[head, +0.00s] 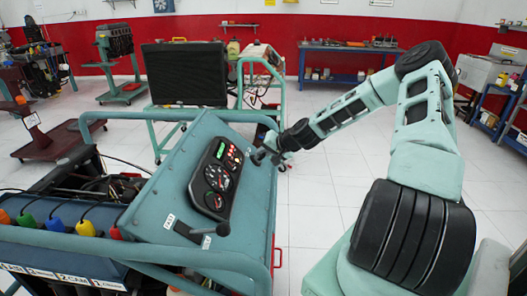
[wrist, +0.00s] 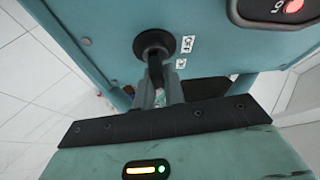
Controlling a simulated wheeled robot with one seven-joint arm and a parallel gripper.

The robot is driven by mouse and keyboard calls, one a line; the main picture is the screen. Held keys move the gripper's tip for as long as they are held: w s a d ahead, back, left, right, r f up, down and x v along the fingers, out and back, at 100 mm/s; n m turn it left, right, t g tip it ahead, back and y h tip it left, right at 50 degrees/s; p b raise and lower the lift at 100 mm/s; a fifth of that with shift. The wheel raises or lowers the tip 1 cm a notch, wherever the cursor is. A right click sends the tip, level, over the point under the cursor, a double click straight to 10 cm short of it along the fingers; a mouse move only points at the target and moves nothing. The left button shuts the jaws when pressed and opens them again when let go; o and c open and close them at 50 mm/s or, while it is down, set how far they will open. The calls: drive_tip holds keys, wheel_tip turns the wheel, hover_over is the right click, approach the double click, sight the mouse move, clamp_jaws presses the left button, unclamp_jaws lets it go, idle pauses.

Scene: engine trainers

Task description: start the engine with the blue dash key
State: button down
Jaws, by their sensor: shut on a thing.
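The teal dash panel (head: 165,170) of the engine trainer is in the middle of the head view, with a black gauge cluster (head: 217,178). My gripper (head: 262,156) is at the panel's upper right edge. In the wrist view, a round black key switch (wrist: 155,44) with an OFF label sits on the panel. My gripper fingers (wrist: 166,92) are shut on a dark key (wrist: 156,68) that reaches to the switch. The fingers hide most of the key, and I cannot make out a blue colour on it.
A black-knobbed lever (head: 222,229) sticks out of the panel's lower part. Several coloured caps stand in a row at the front left, near the teal frame rail (head: 140,247). A black radiator (head: 185,73) stands behind the panel.

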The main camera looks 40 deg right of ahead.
drive_tip(key=shift+s+a+f, duration=0.25)
drive_tip(key=shift+a+f, duration=0.1)
drive_tip(key=shift+f, duration=0.05)
drive_tip(key=c, duration=1.5)
unclamp_jaws()
drive_tip(key=shift+r, duration=0.1)
drive_tip(key=shift+w+d+r, duration=0.1)
drive_tip(key=b+v, duration=0.1)
drive_tip(key=v, duration=1.6)
drive_tip(key=shift+d, duration=0.1)
